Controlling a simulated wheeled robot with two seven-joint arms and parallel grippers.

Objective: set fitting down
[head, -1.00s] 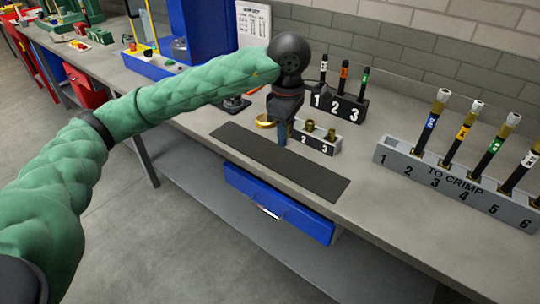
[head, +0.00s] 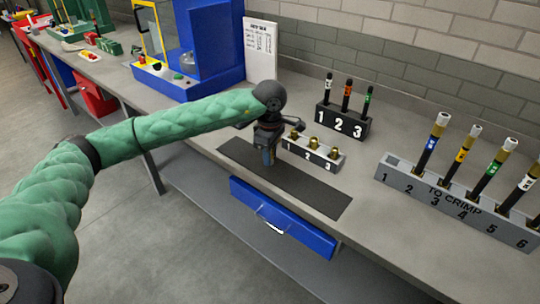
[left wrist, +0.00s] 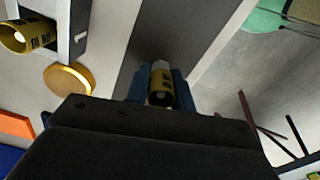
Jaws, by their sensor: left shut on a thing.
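My left gripper (head: 268,156) points down over the left part of the dark mat (head: 310,190) on the workbench. Its blue fingers (left wrist: 180,88) are shut on a brass fitting (left wrist: 160,88) with dark lettering, seen in the left wrist view. The fitting is hidden in the head view. The mat lies beneath it in the wrist view; I cannot tell whether the fitting touches it. My right gripper is in neither view.
A grey block numbered 1 to 3 (head: 310,154) with brass fittings stands behind the mat. A gold disc (left wrist: 70,80) lies near it. A black marker rack (head: 341,124) and the TO CRIMP rack (head: 440,197) stand further right. The mat's right part is clear.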

